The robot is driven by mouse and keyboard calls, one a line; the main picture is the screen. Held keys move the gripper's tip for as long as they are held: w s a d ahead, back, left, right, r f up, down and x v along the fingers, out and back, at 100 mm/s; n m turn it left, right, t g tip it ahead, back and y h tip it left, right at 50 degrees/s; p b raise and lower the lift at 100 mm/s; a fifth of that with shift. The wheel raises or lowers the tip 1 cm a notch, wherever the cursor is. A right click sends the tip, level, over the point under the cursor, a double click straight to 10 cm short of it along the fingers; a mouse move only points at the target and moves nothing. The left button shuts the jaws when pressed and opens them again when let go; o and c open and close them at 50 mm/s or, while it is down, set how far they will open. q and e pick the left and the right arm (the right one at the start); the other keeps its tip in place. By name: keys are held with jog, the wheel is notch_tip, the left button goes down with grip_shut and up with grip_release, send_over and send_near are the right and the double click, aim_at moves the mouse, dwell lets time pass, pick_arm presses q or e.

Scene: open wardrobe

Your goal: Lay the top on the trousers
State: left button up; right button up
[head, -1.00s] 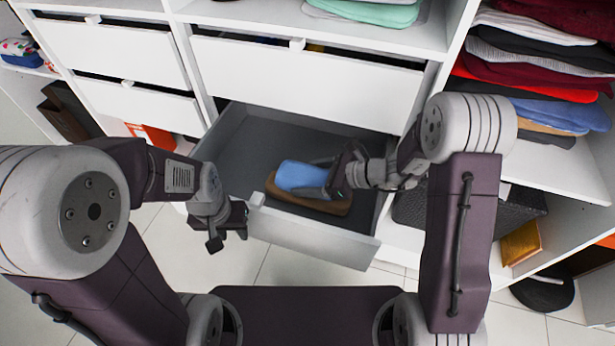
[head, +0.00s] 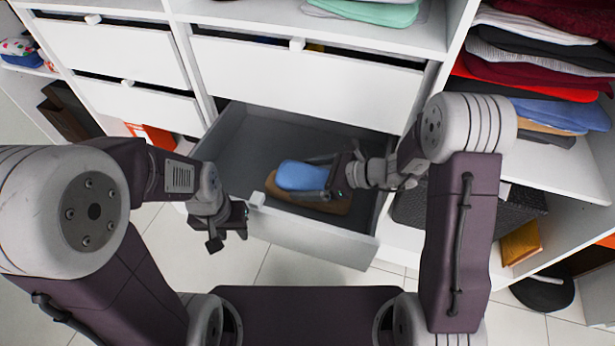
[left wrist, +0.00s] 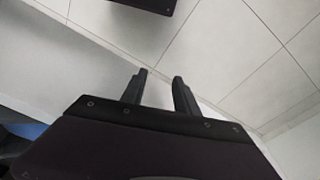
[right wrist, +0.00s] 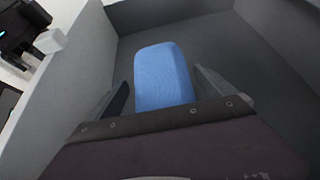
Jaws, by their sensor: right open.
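The top is a folded blue bundle (head: 302,175) lying on a folded brown piece, the trousers (head: 330,206), inside the open grey drawer (head: 255,140). My right gripper (head: 314,177) is in the drawer at the right end of the top. In the right wrist view its fingers stand apart on either side of the blue top (right wrist: 163,78), with gaps visible. My left gripper (left wrist: 160,78) is empty, its fingers apart, in front of the drawer's left front corner.
The drawer's white front with its knob (head: 257,198) lies between my arms. Closed drawers (head: 300,78) are above and to the left. Shelves with folded clothes (head: 545,75) and a dark basket (head: 480,215) stand at the right. The drawer's back left is empty.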

aim_at(308, 175)
notch_tip(308, 175, up, 9)
jog(key=p, duration=0.8)
jog(key=shift+r, duration=0.1)
